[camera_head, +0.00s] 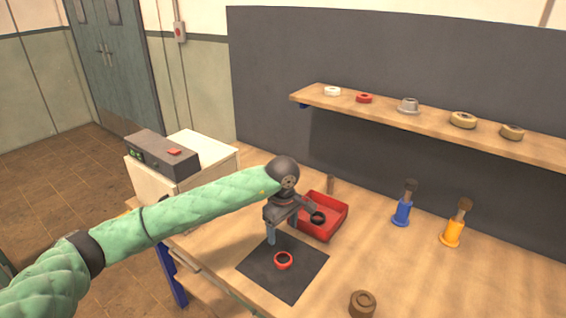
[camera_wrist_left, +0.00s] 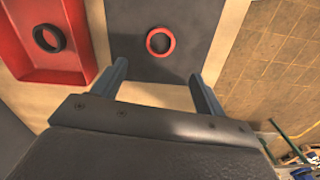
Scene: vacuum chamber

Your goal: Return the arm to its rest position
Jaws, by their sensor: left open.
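My left arm (camera_head: 190,208), in a green quilted cover, reaches in from the left over the wooden table. My left gripper (camera_head: 290,226) is open and empty above the table, between the dark mat and the red tray. Its two fingers (camera_wrist_left: 162,85) stand apart in the left wrist view with nothing between them. A red ring (camera_head: 283,260) lies on the dark square mat (camera_head: 300,283); it also shows in the left wrist view (camera_wrist_left: 160,42), beyond the fingertips. My right gripper is not in view.
A red tray (camera_head: 338,222) holding a black ring (camera_head: 317,218) stands behind the gripper. A brown part (camera_head: 362,303) sits at the front. A shelf (camera_head: 430,119) with several rings overhangs the back. A cabinet (camera_head: 185,165) stands left.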

